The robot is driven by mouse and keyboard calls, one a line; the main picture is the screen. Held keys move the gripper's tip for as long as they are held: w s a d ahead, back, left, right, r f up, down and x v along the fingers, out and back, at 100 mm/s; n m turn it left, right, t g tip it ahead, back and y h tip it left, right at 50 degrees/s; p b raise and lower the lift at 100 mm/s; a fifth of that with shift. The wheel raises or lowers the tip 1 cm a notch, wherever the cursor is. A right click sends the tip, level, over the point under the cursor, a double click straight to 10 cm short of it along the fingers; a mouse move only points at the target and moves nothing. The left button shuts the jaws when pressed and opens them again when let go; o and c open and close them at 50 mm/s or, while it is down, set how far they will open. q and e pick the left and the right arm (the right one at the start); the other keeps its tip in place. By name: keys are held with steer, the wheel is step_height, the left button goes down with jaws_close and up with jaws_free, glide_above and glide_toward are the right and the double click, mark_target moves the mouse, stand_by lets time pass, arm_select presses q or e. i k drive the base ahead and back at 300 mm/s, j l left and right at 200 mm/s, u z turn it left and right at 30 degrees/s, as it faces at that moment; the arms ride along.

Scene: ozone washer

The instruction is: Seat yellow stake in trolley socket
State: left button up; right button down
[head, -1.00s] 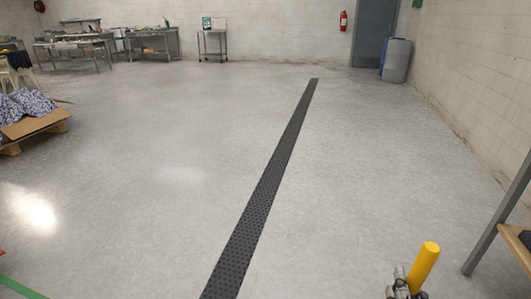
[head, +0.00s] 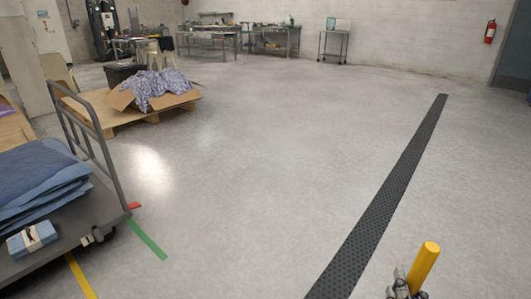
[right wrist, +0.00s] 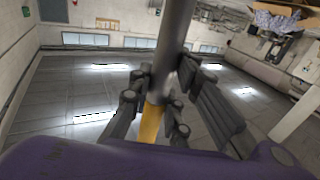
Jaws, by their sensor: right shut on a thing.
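My right gripper (head: 402,288) shows at the lower right of the head view, shut on the yellow stake (head: 426,264), which stands slightly tilted. In the right wrist view the gripper fingers (right wrist: 158,88) close around the stake, which shows a grey length and a yellow length (right wrist: 151,122). The trolley (head: 75,232) stands at the left of the head view, well apart from the stake, with a grey tubular rail (head: 106,150) at one end. A small metal fitting (head: 97,236) shows at its deck edge; I cannot tell whether it is a socket. My left gripper is out of view.
Folded blue cloths (head: 42,180) and a blue bundle (head: 32,238) lie on the trolley. A pallet (head: 122,118) with an open carton (head: 118,98) stands behind it. Floor between trolley and stake is clear, crossed by a flat dark strip (head: 385,190).

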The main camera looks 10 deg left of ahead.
mark_target(41, 181)
steer(key=i+j+u, duration=0.1)
steer(key=j+u, duration=0.25)
steer(key=i+j+u, duration=0.15)
steer(key=j+u, duration=0.2)
steer(key=i+j+u, duration=0.6)
steer(key=i+j, duration=0.6)
steer(key=i+j+u, duration=0.1)
steer(key=i+j, duration=0.5)
steer(key=i, duration=0.25)
